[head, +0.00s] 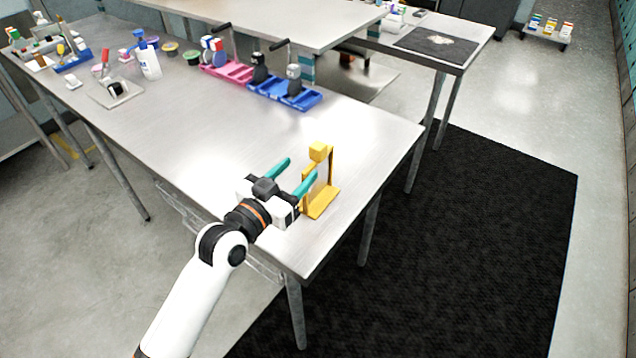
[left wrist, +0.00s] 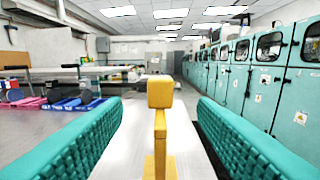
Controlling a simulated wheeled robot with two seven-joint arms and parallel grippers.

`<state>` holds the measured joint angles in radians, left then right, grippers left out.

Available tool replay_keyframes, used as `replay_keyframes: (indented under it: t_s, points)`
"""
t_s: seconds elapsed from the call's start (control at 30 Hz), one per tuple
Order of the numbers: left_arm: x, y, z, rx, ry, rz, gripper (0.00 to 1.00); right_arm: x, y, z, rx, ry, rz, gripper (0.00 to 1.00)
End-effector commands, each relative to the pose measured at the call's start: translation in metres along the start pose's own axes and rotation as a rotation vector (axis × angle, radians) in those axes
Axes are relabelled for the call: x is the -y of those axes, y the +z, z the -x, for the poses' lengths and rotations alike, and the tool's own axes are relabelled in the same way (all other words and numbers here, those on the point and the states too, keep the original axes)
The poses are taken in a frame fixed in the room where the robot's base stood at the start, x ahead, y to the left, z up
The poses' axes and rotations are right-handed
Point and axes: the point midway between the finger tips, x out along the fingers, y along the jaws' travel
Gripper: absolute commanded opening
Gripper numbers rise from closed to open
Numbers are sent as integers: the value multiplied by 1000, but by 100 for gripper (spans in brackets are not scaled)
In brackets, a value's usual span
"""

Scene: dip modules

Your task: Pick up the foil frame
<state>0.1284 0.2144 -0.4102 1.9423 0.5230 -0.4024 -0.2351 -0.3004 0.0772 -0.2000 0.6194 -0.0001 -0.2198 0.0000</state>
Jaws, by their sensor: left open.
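The foil frame appears to be the yellow upright piece (head: 321,190) near the right end of the metal table. It has a flat foot, a thin post and a block on top. In the left wrist view the yellow piece (left wrist: 160,95) stands upright in the middle, between the two teal fingers and ahead of them. My left gripper (head: 297,174) is open beside it in the head view, with the right finger close to the post; I cannot tell whether they touch. Its fingers (left wrist: 158,140) hold nothing. My right gripper is not in view.
Pink tray (head: 238,76) and blue tray (head: 312,100) with dark-handled tools stand along the table's back edge. A white bottle (head: 150,66) and small tubs are further left. The table (head: 200,140) left of my gripper is clear. Its right edge is close to the yellow piece.

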Motion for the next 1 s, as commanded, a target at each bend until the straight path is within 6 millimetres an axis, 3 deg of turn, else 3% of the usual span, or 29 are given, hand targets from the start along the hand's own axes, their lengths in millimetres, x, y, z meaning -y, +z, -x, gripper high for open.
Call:
replay_keyframes:
  t_s: [0.1,0.37,0.63,0.93,1.0]
  points:
    - [0,3,-20,1,0,0,53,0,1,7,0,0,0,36]
    - [0,5,-40,-1,0,1,53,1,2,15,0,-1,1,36]
    - [0,8,-78,-2,-1,0,53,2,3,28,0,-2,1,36]
    - [0,6,-83,-2,0,0,53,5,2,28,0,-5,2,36]
    - [0,6,-83,-2,0,0,43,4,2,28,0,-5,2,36]
